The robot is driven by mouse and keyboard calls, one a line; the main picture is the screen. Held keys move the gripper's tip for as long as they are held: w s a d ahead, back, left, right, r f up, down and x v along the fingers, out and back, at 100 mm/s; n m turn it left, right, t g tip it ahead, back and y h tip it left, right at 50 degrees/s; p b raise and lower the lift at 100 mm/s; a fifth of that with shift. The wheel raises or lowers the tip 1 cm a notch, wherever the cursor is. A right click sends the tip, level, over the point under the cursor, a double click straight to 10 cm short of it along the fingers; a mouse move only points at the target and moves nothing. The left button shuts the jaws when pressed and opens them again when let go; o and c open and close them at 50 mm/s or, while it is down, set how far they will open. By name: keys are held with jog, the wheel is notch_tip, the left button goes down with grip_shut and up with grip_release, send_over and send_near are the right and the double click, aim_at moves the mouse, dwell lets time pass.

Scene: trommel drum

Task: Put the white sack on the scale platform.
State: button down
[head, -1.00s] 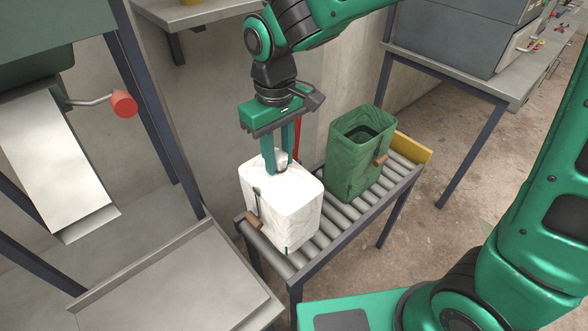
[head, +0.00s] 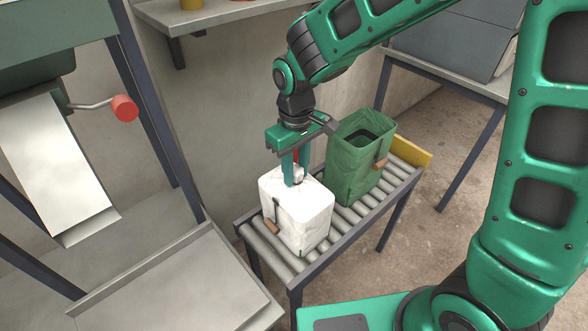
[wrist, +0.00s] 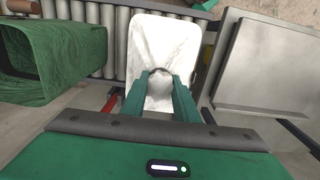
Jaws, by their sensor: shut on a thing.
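The white sack (head: 305,214) is upright over the near part of the roller conveyor, with a brown wooden handle on its left side. My gripper (head: 293,180) points down and is shut on the gathered top of the sack. In the wrist view my gripper's fingers (wrist: 160,74) meet at the top of the white sack (wrist: 165,45). I cannot tell whether the sack's base touches the rollers. A flat grey metal plate (head: 185,285) with a raised edge lies left of the conveyor; no scale display shows, so I cannot tell if it is the scale platform.
An open green sack (head: 350,172) stands on the conveyor (head: 385,190) just behind and right of the white sack. A yellow end stop (head: 412,150) closes the far end. A pale chute (head: 55,165) and red-knobbed lever (head: 125,108) are at left. A wall stands behind.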

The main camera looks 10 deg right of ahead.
jog(key=c, duration=1.4)
grip_release()
notch_tip(320, 180, up, 12)
jog(key=shift+r, duration=0.1)
